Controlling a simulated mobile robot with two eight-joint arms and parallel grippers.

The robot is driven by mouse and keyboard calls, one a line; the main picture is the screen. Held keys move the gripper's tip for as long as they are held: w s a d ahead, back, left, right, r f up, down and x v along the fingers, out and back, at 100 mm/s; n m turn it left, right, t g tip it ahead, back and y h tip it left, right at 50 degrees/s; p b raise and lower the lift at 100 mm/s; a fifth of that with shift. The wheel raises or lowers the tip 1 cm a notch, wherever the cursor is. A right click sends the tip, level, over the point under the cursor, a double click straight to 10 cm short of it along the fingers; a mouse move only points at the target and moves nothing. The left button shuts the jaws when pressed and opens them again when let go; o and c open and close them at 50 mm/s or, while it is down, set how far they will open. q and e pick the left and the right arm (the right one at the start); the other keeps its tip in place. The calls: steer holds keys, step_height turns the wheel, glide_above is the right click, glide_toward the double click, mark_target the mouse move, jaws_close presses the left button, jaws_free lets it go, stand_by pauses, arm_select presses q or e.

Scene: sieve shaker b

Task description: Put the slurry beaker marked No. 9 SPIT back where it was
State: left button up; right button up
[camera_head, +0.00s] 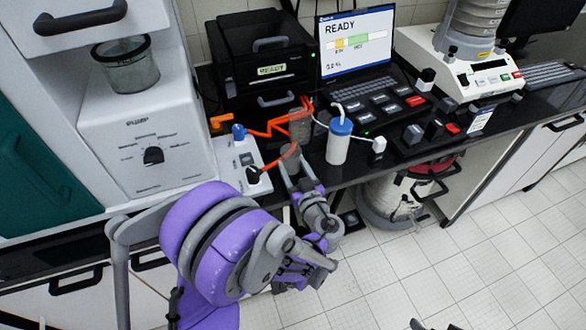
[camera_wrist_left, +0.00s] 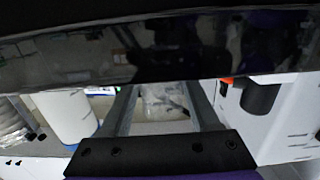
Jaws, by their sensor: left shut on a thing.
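My left gripper (camera_head: 294,178) reaches in over the front edge of the black counter. It is shut on a small grey beaker (camera_head: 290,160), partly hidden by the fingers and an orange-red arm. In the left wrist view a pale translucent thing (camera_wrist_left: 165,101) shows between the two fingers; I take it to be that beaker. No No. 9 SPIT marking can be read. Another grey beaker (camera_head: 300,124) stands just behind, beside the orange-red frame. Two grey tips at the bottom edge of the head view may be my right gripper; their opening is unclear.
A white bottle with a blue lid (camera_head: 339,142) stands close to the right of the held beaker. A white device (camera_head: 236,155) with blue and black knobs is to its left. A laptop (camera_head: 356,45) reads READY. A red-topped drum (camera_head: 397,195) stands below the counter.

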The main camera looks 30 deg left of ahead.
arm_select(q)
steer(key=shift+f, duration=0.35)
steer(key=shift+f, duration=0.15)
steer(key=o, duration=1.4)
steer(key=shift+c, duration=0.2)
steer(key=shift+r, duration=0.3)
steer(key=b+v, duration=0.1)
steer(key=v, duration=1.1)
steer(key=shift+f, duration=0.15)
